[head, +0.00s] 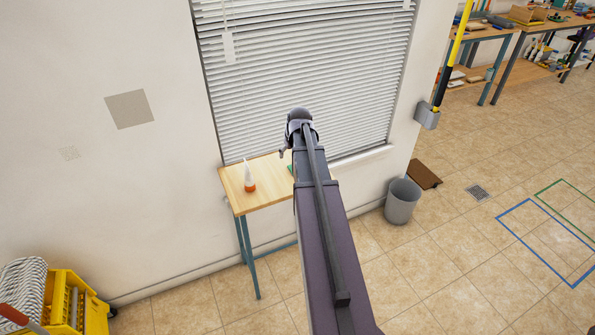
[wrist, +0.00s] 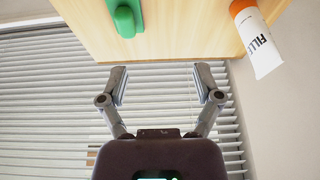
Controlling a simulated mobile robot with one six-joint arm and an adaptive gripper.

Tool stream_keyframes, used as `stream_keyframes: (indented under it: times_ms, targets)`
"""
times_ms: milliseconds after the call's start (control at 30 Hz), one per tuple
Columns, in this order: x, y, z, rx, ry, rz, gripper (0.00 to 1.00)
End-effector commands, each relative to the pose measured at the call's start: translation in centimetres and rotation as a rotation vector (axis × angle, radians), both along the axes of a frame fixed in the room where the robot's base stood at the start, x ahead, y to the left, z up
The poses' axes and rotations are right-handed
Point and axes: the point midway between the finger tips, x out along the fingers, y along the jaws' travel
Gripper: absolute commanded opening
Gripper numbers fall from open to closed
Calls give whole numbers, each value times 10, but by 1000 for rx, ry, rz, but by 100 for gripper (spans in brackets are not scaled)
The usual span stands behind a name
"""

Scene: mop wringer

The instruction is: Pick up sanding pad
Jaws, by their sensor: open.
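The sanding pad appears to be the green block (wrist: 125,18) on the wooden table (wrist: 180,35) in the wrist view, near the table's edge. Only a small green bit (head: 291,168) shows beside my arm in the head view; the rest is hidden. My gripper (wrist: 163,84) is open and empty, its two fingers spread wide. In the wrist view the green block lies beyond the fingertips, a little left of the gap between them, and is not touched. In the head view my arm covers most of the gripper.
A white filler tube with an orange cap (wrist: 262,45) stands on the table to the right in the wrist view; in the head view it is at the left (head: 249,178). Window blinds (head: 300,70) rise behind the table. A grey bin (head: 402,203) stands right of my arm.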

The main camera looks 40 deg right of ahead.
Motion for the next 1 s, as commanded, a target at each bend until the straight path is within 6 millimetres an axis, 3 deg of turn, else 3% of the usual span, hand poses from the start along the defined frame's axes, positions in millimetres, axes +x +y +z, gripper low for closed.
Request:
stream_keyframes:
  times_ms: [33, 100, 267, 733, 1000]
  targets:
    - [1, -18, -2, -6, -11, -11, 83]
    - [-1, -33, -3, -13, -21, -21, 83]
    - [-4, -53, -3, -24, -36, -31, 83]
    - [-4, -56, -4, -25, -39, -31, 83]
    - [1, -57, -17, -25, -39, -30, 83]
